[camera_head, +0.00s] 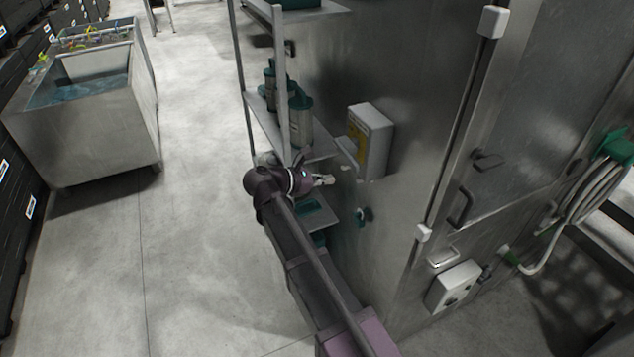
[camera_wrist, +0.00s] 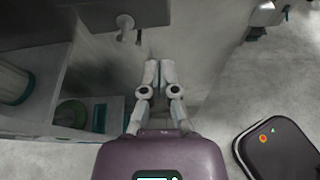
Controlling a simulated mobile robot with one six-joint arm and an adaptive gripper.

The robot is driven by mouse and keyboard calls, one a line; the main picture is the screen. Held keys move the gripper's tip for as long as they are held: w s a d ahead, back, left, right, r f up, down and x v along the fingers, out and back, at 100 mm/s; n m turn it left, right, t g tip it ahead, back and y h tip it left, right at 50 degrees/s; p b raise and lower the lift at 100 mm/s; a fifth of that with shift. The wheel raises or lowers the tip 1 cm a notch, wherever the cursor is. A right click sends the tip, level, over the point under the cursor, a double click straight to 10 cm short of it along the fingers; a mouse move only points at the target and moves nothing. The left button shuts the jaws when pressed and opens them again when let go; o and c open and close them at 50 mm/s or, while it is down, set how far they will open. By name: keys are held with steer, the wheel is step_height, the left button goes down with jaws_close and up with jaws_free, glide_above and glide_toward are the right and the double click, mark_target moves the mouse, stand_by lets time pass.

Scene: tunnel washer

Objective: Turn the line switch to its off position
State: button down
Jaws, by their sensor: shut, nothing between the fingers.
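No part is legibly marked as the line switch. A pale box with two dark knobs (camera_head: 453,287) is mounted low on the steel housing at the right in the head view. A small dark fitting (camera_head: 362,215) sits on the steel wall below and right of my gripper. My gripper (camera_head: 325,180) is shut and empty, beside the wall and the shelf rack. In the wrist view its fingertips (camera_wrist: 158,66) are together, apart from a wall fitting (camera_wrist: 124,24) at the upper left. I cannot read the position of any switch.
A box with a yellow label (camera_head: 368,142) juts from the wall just above my gripper. A shelf rack (camera_head: 282,100) with canisters stands left of it. A hose with green fittings (camera_head: 590,190) hangs at the right. A steel tub (camera_head: 105,135) stands left; floor between is clear.

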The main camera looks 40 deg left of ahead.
mark_target(350, 153)
steer(key=shift+w+d+r+p, duration=0.4)
steer(key=shift+w+p, duration=0.05)
steer(key=shift+w, duration=0.25)
steer(key=shift+w+d+r+p, duration=0.35)
steer(key=shift+w+d+p, duration=0.1)
steer(key=shift+w, duration=0.25)
steer(key=shift+w+d+r+p, duration=0.35)
steer(key=shift+w+r+p, duration=0.1)
steer(key=shift+w, duration=0.25)
steer(key=shift+w+r+p, duration=0.1)
steer(key=shift+r+p, duration=0.45)
steer(key=shift+p, duration=0.15)
steer(key=shift+f, duration=0.1)
